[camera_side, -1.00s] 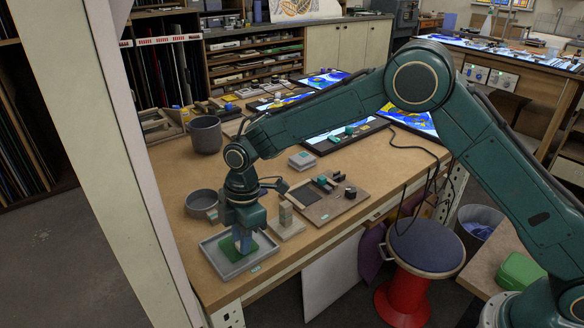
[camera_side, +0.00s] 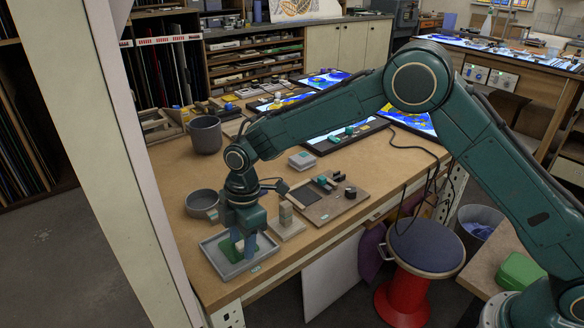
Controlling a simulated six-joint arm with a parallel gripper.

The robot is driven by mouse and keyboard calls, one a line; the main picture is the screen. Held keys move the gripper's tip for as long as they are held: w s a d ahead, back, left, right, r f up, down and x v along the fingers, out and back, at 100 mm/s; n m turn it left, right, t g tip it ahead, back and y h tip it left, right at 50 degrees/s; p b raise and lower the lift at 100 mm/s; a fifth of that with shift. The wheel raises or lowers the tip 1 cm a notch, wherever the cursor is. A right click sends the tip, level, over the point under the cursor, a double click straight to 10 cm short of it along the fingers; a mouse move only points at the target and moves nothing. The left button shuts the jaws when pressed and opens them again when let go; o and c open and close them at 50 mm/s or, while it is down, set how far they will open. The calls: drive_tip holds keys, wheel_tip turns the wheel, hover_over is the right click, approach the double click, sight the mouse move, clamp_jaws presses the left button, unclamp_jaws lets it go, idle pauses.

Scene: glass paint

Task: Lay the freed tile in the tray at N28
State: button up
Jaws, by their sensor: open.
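The green tile (camera_side: 229,251) lies in the shallow grey tray (camera_side: 213,247) near the front left of the bench. My gripper (camera_side: 242,250) points down over the tray, with its blue-grey fingers spread apart beside and over the tile. The fingers hide part of the tile. I cannot tell whether a finger touches it. A small pale label (camera_side: 255,268) sits on the tray's front edge. I cannot read it from here.
A wooden block on a pale base (camera_side: 288,226) stands just right of the tray. A round grey dish (camera_side: 202,203) is behind it. A board with small black and green parts (camera_side: 327,198) lies further right. A grey pot (camera_side: 206,135) stands at the back left.

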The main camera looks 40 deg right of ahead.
wheel_tip(320, 180, up, 14)
drive_tip(key=d, duration=0.1)
drive_tip(key=shift+d+f, duration=0.15)
drive_tip(key=shift+d, duration=0.2)
idle(0.4)
drive_tip(key=s+d+r+m+t, duration=0.3)
drive_tip(key=s+d+r+m, duration=0.6)
drive_tip(key=s+d+r, duration=0.5)
drive_tip(key=s+d+f+m+t, duration=0.1)
drive_tip(key=s+d+m, duration=0.3)
drive_tip(key=s, duration=0.5)
drive_tip(key=s+d+f+m+t+h, duration=0.1)
drive_tip(key=s+d+f+m, duration=0.3)
drive_tip(key=s, duration=0.5)
drive_tip(key=shift+d+m+t, duration=0.3)
drive_tip(key=shift+d+m, duration=0.2)
drive_tip(key=shift+d, duration=0.3)
